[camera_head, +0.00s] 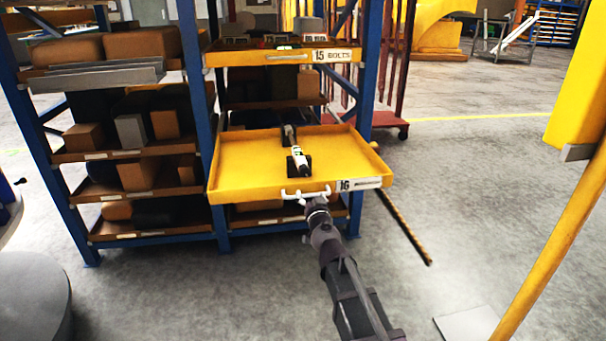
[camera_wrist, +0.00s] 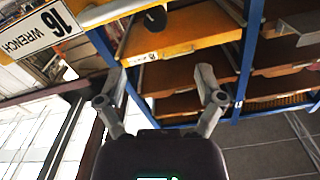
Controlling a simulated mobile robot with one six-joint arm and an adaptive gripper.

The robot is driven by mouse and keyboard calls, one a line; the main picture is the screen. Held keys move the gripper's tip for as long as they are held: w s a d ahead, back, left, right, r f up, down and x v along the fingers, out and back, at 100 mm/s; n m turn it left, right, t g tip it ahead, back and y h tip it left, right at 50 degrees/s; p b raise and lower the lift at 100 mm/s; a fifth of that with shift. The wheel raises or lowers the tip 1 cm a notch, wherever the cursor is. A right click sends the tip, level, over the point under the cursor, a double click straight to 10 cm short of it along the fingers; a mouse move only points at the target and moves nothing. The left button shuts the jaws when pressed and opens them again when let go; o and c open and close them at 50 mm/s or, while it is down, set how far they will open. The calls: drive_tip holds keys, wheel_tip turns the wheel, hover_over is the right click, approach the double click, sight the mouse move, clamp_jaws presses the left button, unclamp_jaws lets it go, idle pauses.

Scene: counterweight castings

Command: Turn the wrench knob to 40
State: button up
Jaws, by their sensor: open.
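The wrench (camera_head: 298,155) is white and black and lies across black supports in the pulled-out yellow drawer (camera_head: 240,170). Its knob and any scale are too small to read. The drawer's front label (camera_head: 360,185) reads 16; in the wrist view a label (camera_wrist: 38,30) reads 16 WRENCH. My gripper (camera_head: 312,203) is just at the drawer's front, close to its white handle (camera_head: 300,193); I cannot tell whether they touch. In the wrist view my gripper (camera_wrist: 160,78) is open, with nothing between its fingers, and the white handle (camera_wrist: 115,10) is above them.
Drawer 15 BOLTS (camera_head: 320,57) sits above on the blue-framed rack (camera_head: 205,130). Shelves of boxes (camera_head: 140,175) are at left. A yellow post (camera_head: 550,245) stands at right, and a striped bar (camera_head: 405,228) lies on the floor. The floor between is mostly clear.

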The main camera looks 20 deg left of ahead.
sight(303, 173)
drive_tip(key=shift+w, duration=0.1)
drive_tip(key=x, duration=1.3)
drive_tip(key=shift+w+a, duration=0.2)
drive_tip(key=shift+w, duration=0.05)
drive_tip(key=c, duration=1.1)
